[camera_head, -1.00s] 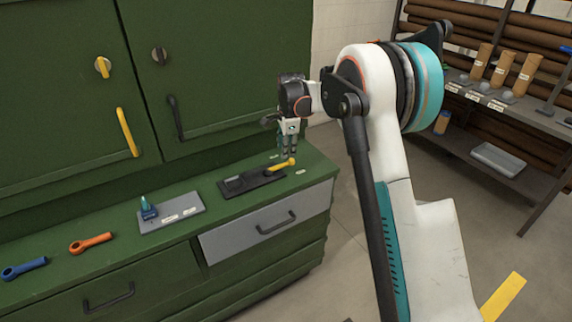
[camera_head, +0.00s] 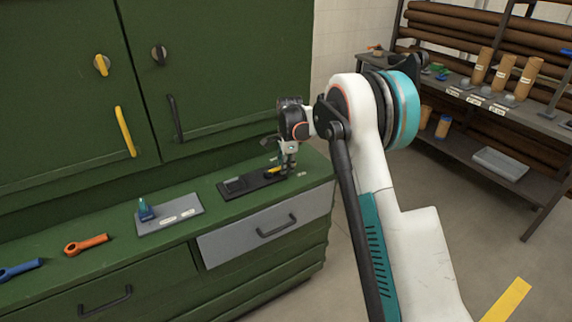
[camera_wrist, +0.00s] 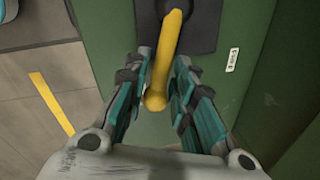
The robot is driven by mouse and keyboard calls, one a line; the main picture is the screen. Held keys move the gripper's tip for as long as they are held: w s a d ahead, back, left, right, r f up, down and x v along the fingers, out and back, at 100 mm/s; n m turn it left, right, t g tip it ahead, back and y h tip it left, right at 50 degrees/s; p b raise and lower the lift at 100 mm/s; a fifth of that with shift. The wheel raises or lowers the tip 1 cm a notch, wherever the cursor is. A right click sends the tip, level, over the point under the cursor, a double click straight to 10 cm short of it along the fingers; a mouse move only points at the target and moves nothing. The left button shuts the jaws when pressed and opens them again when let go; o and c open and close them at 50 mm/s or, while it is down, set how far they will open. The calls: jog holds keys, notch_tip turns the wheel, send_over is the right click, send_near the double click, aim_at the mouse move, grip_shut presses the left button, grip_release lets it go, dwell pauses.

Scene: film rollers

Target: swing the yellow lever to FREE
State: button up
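The yellow lever (camera_wrist: 168,52) sits on a black base plate (camera_wrist: 205,25) at the right end of the green cabinet's counter. In the wrist view its rounded knob end (camera_wrist: 156,100) lies between the two fingers of my gripper (camera_wrist: 160,95), with gaps on both sides. My gripper is open around the lever. In the head view the gripper (camera_head: 287,170) is down at the plate and hides the knob; a short piece of the yellow lever (camera_head: 273,170) shows beside it. A white label (camera_wrist: 232,60) stands right of the plate; I cannot read it.
A grey plate with a teal-and-blue switch (camera_head: 146,211) lies left along the counter. An orange handle (camera_head: 86,244) and a blue handle (camera_head: 20,270) lie farther left. Cabinet doors rise behind the counter. A shelf rack (camera_head: 500,160) stands at the right.

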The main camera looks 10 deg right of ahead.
grip_shut()
jog(key=shift+w, duration=0.15)
jog(key=shift+w+r+n+p, duration=0.1)
jog(key=shift+w+n+p, duration=0.4)
jog(key=shift+n, duration=0.5)
jog(key=n, duration=0.1)
jog(key=w+n, duration=0.1)
jog(key=w+n+y+p, duration=0.1)
jog(key=shift+a+n, duration=0.25)
jog(key=shift+n, duration=0.05)
jog(key=w+n, duration=0.1)
jog(key=a+n+p, duration=0.1)
jog(key=n, duration=0.1)
jog(key=shift+w+a+n+g+y, duration=0.1)
jog(key=shift+w+n+g+y, duration=0.2)
jog(key=shift+w+g, duration=0.1)
jog(key=shift+w+a+n+g+p, duration=0.15)
jog(key=shift+w+a+n+p, duration=0.2)
jog(key=shift+n, duration=0.55)
jog(key=shift+w+a+n+g+p, duration=0.15)
jog(key=shift+w+a+n, duration=0.25)
jog(key=shift+n, duration=0.5)
jog(key=shift+s+a, duration=0.1)
